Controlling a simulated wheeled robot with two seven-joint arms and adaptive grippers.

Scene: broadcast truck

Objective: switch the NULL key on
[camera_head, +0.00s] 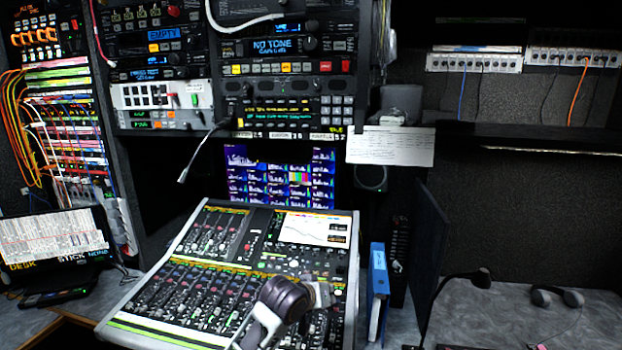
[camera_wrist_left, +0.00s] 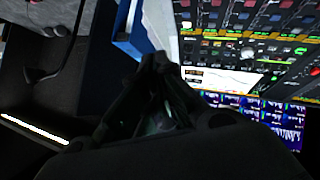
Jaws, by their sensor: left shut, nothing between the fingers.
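The mixing console (camera_head: 215,275) fills the lower middle of the head view, with rows of knobs, faders and small lit keys and a screen (camera_head: 312,229) at its upper right. I cannot read a NULL label on any key in either view. My left gripper (camera_head: 328,291) is over the lower right part of the console and hides some of its keys. In the left wrist view my left gripper (camera_wrist_left: 160,62) is dark and shut with nothing in it, beside the console (camera_wrist_left: 245,45), which appears turned round. I cannot tell whether it touches the console. My right gripper is not in view.
A blue binder (camera_head: 378,285) stands just right of the console, near my left gripper. A dark panel (camera_head: 428,255), a gooseneck lamp (camera_head: 470,277) and a headset (camera_head: 557,296) are further right. Equipment racks (camera_head: 285,68) and a monitor (camera_head: 280,178) rise behind the console.

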